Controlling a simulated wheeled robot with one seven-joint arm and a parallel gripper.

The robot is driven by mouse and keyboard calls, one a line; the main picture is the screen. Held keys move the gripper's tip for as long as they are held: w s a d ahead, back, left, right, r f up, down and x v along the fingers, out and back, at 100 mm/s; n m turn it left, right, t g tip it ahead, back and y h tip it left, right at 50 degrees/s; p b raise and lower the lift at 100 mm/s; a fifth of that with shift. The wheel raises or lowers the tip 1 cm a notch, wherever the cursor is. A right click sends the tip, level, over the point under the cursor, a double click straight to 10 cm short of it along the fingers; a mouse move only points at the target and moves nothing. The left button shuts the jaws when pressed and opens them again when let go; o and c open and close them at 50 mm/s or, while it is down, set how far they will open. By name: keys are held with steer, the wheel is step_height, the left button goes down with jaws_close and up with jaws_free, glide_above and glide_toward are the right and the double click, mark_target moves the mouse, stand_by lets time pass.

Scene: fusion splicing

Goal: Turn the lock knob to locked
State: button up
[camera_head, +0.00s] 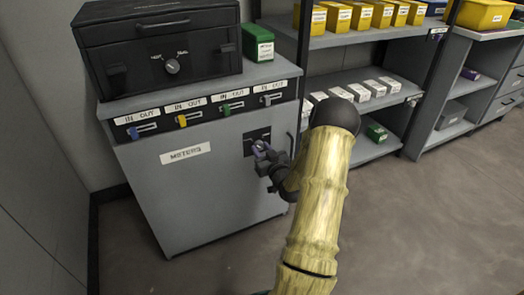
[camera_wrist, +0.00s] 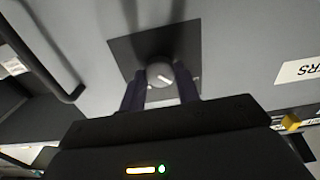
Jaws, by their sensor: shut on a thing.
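The lock knob (camera_wrist: 158,72) is a round grey knob with a white pointer line, on a dark square plate (camera_wrist: 125,50) on the cabinet front. The plate also shows in the head view (camera_head: 250,143), to the right of the METERS label. My gripper (camera_wrist: 160,80) has one finger on each side of the knob and is shut on it. In the head view my gripper (camera_head: 262,152) reaches the plate and covers the knob. The pointer line sits slanted in the wrist view. I cannot read any lock markings on the plate.
A dark handle (camera_head: 291,145) is at the cabinet's right edge. Coloured IN/OUT sliders line the cabinet's top front. A black case (camera_head: 160,45) with its own knob and a green box (camera_head: 258,42) stand on top. Shelves with yellow bins stand at right. The floor in front is clear.

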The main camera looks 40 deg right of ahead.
steer(key=o, duration=1)
steer(key=shift+s, duration=0.1)
steer(key=p+v, duration=0.4)
steer(key=v, duration=1.3)
steer(key=shift+s, duration=0.1)
